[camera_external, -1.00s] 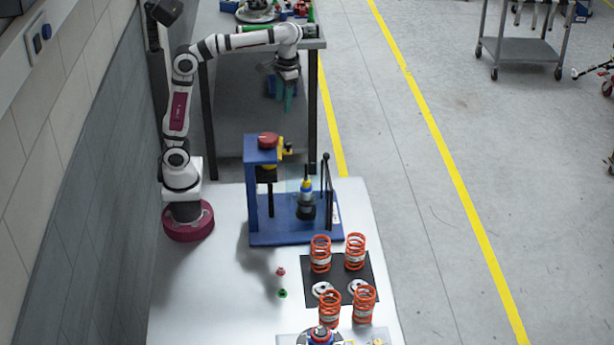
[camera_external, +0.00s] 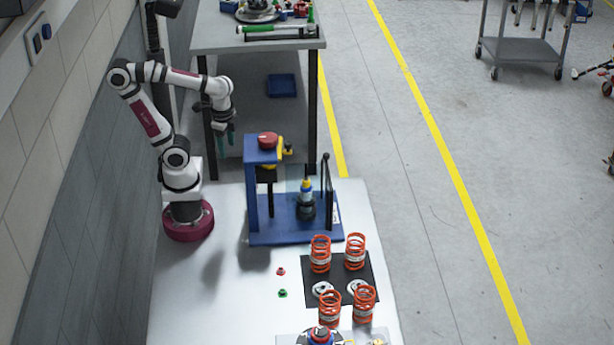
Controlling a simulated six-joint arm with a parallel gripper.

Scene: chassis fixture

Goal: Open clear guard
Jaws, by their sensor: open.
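The blue chassis fixture (camera_external: 252,205) stands on the white table, with a red-topped press head on its upright. A black and yellow part (camera_external: 306,200) stands upright on its base. The clear guard is hard to make out; a dark upright handle or frame (camera_external: 327,185) stands at the fixture's right side, and a faint see-through panel seems to be beside it. Whether the guard is open or shut cannot be told. My gripper (camera_external: 225,145), with teal fingers, is open and empty, pointing down. It is in the air to the upper left of the fixture, apart from it.
Orange springs (camera_external: 320,253) stand on and near a black mat right of the table's front. A red button (camera_external: 281,271) and a green button (camera_external: 282,293) are on the white table. A grey bench (camera_external: 215,38) with tools is behind. The table's left front is clear.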

